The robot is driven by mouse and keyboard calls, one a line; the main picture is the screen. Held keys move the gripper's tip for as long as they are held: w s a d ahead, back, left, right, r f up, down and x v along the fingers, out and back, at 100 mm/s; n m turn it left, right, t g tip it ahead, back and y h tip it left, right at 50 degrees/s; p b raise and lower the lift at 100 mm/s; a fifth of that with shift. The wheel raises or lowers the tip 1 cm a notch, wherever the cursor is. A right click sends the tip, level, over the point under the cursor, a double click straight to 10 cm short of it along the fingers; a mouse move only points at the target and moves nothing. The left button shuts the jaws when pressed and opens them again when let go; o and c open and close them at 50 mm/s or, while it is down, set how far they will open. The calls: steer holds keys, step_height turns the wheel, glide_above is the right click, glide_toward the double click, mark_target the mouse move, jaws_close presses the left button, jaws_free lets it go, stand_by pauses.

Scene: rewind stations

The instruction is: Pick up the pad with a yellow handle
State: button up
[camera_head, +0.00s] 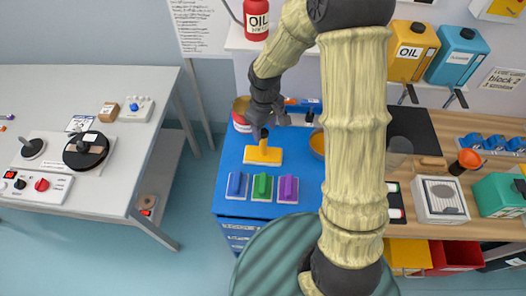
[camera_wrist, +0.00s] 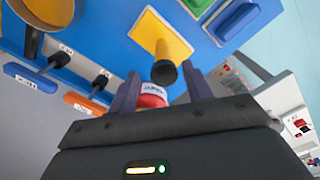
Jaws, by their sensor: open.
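The yellow pad (camera_head: 262,155) lies flat on the blue cabinet top, with an upright yellow handle (camera_head: 263,143) that has a dark end. My gripper (camera_head: 265,124) is open and empty above the handle, pointing down towards it. In the wrist view the yellow pad (camera_wrist: 151,27) is at the top, and the handle's dark end (camera_wrist: 163,73) appears between my two open fingers (camera_wrist: 162,88). I cannot tell whether the end is within the fingers or just beyond them. My arm hides part of the cabinet top to the right.
Blue (camera_head: 237,185), green (camera_head: 262,187) and purple (camera_head: 288,189) blocks on pale plates stand in a row in front of the yellow pad. A red-and-white can (camera_head: 241,121) stands close behind, left of my gripper.

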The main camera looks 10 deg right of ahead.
mark_target(263, 139)
steer(key=shift+s+a+f+p, duration=0.15)
steer(key=shift+f+p, duration=0.75)
steer(key=shift+f, duration=1.7)
steer(key=shift+c, duration=0.2)
jaws_close()
